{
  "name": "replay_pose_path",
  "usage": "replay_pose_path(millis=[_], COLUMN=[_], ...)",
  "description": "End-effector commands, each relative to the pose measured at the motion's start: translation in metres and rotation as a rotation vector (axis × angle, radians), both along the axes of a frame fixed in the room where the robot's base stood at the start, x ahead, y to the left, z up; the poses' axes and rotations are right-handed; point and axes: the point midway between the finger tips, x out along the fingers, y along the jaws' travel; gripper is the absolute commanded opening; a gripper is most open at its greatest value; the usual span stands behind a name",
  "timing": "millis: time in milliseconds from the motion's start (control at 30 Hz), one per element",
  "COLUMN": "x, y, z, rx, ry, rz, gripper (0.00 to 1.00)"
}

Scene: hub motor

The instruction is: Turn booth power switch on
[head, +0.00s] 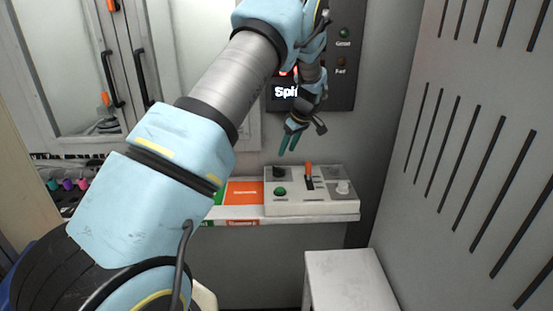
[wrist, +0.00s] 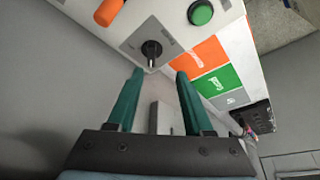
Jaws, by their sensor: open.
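The control box (head: 310,206) is a white panel on a shelf against the wall. The labels are too small to read, so I cannot tell which control is the booth power switch. My gripper (head: 288,143) is open and empty above the back left of the box. In the wrist view, the black knob (wrist: 152,50) lies just beyond and between the fingertips (wrist: 160,74), apart from them. The green button (wrist: 201,12) and orange lever (wrist: 108,12) flank it.
Orange and green cards (head: 243,193) lie left of the box. A dark wall panel (head: 343,70) with lights and a partly hidden display is behind my wrist. A slatted grey wall (head: 470,130) stands right. A white stool or stand (head: 350,280) is below the shelf.

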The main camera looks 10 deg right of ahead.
Motion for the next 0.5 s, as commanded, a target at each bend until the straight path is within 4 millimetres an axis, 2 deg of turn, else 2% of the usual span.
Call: replay_pose_path(millis=[33, 133, 267, 500], x=[0.002, 0.004, 0.008, 0.021], y=[-0.008, -0.015, -0.012, -0.001], z=[-0.001, -0.004, -0.015, -0.055], rx=[0.002, 0.002, 0.003, 0.003], ry=[-0.012, -0.024, -0.023, -0.02], rz=[0.007, 0.021, 0.026, 0.025], gripper=[0.51, 0.51, 0.51, 0.51])
